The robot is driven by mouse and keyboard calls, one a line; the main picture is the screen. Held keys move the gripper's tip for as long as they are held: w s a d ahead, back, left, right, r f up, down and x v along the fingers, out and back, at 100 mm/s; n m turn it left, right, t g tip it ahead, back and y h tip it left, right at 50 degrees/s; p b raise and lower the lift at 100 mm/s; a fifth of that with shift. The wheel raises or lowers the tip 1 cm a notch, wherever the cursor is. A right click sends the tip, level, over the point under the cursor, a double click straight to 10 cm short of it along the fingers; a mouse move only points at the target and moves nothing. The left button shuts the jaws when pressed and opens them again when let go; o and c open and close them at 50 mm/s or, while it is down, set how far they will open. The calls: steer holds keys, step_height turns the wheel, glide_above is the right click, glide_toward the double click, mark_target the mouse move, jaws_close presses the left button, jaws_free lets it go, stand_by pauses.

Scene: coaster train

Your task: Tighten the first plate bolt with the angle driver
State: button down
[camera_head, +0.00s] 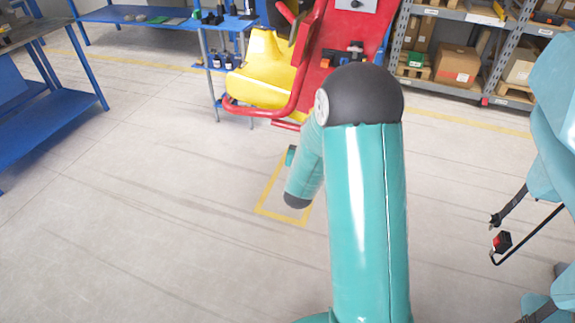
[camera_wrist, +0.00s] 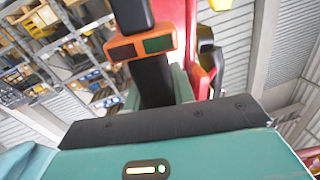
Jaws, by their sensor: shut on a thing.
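In the wrist view my gripper (camera_wrist: 154,98) is shut on a black tool (camera_wrist: 152,75) with an orange collar and a green window, which looks like the angle driver. The tool stands up from the gripper; its far end is cut off by the top edge, and the fingertips are not clear. In the head view my arm hides most of the gripper. A grey plate (camera_head: 355,4) with a dark spot, perhaps a bolt, is on the red coaster panel (camera_head: 352,28), partly cut off. I cannot make out the tool tip touching any bolt.
The yellow seat (camera_head: 268,62) and a red bar (camera_head: 262,112) stand left of the red panel. A blue bench (camera_head: 150,14) is behind, and another blue table (camera_head: 45,125) is at left. Shelves with boxes (camera_head: 458,63) are at right. The floor at left is clear.

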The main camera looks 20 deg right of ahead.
steer(key=s+d+r+m+g+h, duration=0.3)
steer(key=d+r+m+g, duration=0.1)
steer(key=d+r, duration=0.4)
steer(key=s+d+r+m+g+h, duration=0.4)
steer(key=d+r, duration=0.3)
steer(key=r, duration=0.1)
steer(key=s+d+r+m+g+h, duration=0.1)
steer(key=s+d+r+m+g, duration=0.6)
steer(key=s+r, duration=0.5)
steer(key=s+r+m+g+y, duration=0.1)
steer(key=s+r+m+g, duration=0.2)
steer(key=s+r, duration=0.3)
steer(key=s+d+r+m+g+y, duration=0.1)
steer(key=s+r+g, duration=0.4)
steer(key=s, duration=1.1)
steer(key=s+d+r+m+g+y, duration=0.1)
steer(key=s+r+m, duration=0.4)
steer(key=s, duration=0.7)
steer(key=shift+r+g+y, duration=0.7)
steer(key=shift+r+g, duration=0.6)
steer(key=shift+g, duration=0.1)
steer(key=shift+x, duration=2.05)
